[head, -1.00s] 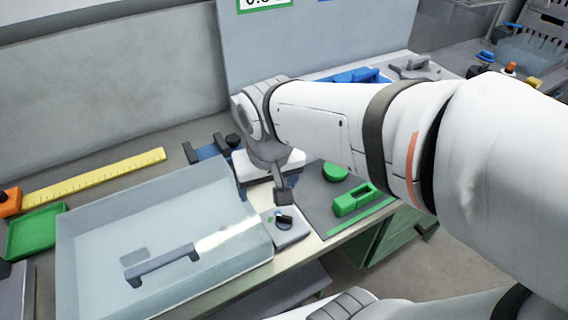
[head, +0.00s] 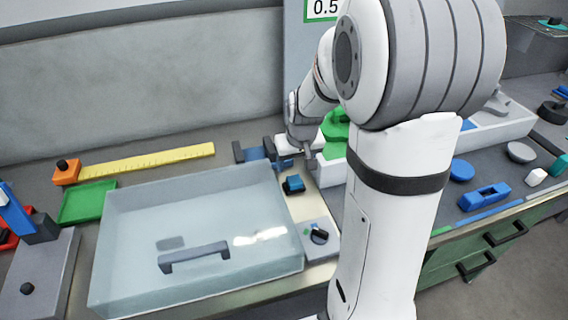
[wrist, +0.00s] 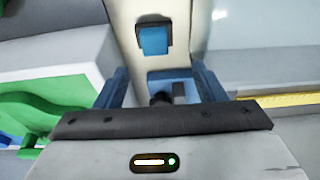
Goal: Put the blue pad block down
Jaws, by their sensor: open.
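The blue pad block (head: 294,184), blue with a dark part, sits on the pale strip just right of the clear-lidded box. In the wrist view the blue pad block (wrist: 153,40) is near the top middle, ahead of my fingers and apart from them. My gripper (head: 300,150) is beyond the block in the head view, beside a blue and dark fixture (head: 255,154). In the wrist view my gripper (wrist: 160,80) is open, its two fingers wide apart, with no block between them. The blue fixture (wrist: 172,80) shows behind that gap.
The clear box (head: 130,240) with a grey handle fills the front left. A plate with a dark knob (head: 318,236) is in front of the block. A white bin with green parts (head: 333,172) is on the right. A yellow ruler (head: 150,162) and green tray (head: 87,203) lie at back left.

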